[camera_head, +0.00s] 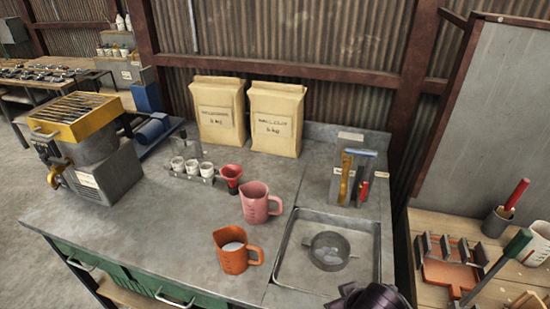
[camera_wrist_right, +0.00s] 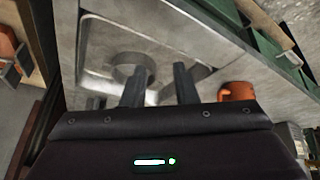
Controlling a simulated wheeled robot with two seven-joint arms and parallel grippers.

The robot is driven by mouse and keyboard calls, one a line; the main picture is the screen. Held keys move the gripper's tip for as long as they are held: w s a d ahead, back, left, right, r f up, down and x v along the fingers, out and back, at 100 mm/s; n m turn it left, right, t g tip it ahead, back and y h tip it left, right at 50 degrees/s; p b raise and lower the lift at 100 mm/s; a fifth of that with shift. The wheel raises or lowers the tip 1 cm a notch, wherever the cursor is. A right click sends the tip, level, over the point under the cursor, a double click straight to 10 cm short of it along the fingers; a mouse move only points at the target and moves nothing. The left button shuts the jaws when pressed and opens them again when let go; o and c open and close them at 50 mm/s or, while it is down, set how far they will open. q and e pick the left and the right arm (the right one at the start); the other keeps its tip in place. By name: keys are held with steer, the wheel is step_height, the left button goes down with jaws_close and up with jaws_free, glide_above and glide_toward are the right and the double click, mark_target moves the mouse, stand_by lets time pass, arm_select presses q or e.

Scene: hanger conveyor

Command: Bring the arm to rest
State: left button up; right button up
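In the right wrist view my right gripper (camera_wrist_right: 160,68) has its two dark fingers apart, with nothing held between them. It is above the sink basin (camera_wrist_right: 97,55), with the round metal pot (camera_wrist_right: 121,66) beyond its left finger. In the head view only a dark part of my right arm (camera_head: 372,298) shows at the bottom edge, in front of the basin. My left gripper and left arm are in neither view.
An orange jug (camera_head: 234,252) with pale contents and a pink jug (camera_head: 257,203) stand left of the sink (camera_head: 286,262). A red funnel (camera_head: 231,176), white cups (camera_head: 192,167) and two paper bags (camera_head: 219,110) stand behind. A wooden side table (camera_head: 420,222) is at right.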

steer(key=s+d+r+m+g, duration=0.2)
steer(key=s+d+r, duration=0.15)
steer(key=s, duration=0.45)
step_height(320, 180, down, 32)
steer(key=s+f+g+b, duration=0.1)
steer(key=b, duration=0.3)
steer(key=s+d+f+g+b, duration=0.1)
steer(key=s+d+f+b, duration=0.2)
steer(key=s+f, duration=1.7)
step_height(320, 180, down, 3)
steer(key=shift+s+d+r+n+h, duration=0.2)
steer(key=shift+d+n+h, duration=0.1)
steer(key=shift+d, duration=0.3)
